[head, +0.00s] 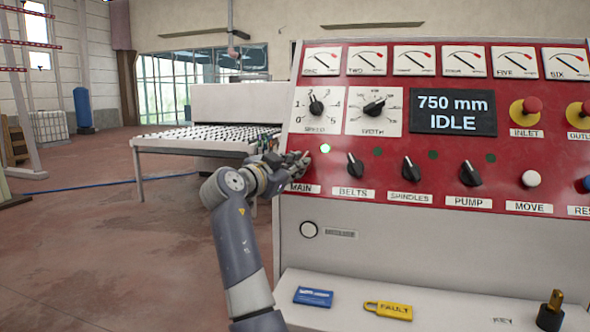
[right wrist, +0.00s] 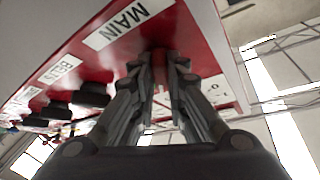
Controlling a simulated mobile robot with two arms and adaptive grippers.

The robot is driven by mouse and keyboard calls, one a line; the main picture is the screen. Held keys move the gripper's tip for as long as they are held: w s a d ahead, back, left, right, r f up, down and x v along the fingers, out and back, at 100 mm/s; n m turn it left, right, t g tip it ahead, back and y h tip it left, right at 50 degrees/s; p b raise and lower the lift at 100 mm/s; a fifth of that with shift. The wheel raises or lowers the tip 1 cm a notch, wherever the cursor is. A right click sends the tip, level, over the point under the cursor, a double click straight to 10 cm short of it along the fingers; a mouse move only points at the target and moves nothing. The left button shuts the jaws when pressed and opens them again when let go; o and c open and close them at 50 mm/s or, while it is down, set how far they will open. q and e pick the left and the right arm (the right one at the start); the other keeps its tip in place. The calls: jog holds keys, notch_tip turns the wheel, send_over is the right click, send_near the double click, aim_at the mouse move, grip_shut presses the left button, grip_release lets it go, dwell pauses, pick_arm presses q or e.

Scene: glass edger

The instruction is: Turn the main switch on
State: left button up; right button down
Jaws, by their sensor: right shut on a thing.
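My right gripper (head: 296,160) is at the lower left of the red control panel (head: 450,112), just above the MAIN label (head: 302,188). It is shut on the main switch; the fingers cover the knob, so its angle cannot be read. The lamp (head: 325,149) above the main switch glows bright green. The display (head: 453,112) reads "750 mm IDLE". My left gripper is not in view.
The belts (head: 355,166), spindles (head: 411,170) and pump (head: 470,173) knobs are to the right, with dark lamps above them. A roller table (head: 190,140) stands behind left.

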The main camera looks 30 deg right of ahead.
jog(key=shift+d+r, duration=0.1)
jog(key=shift+r, duration=0.25)
jog(key=c, duration=1.6)
grip_release()
jog(key=shift+d+f, duration=0.15)
jog(key=shift+f, duration=0.1)
jog(key=v, duration=1.2)
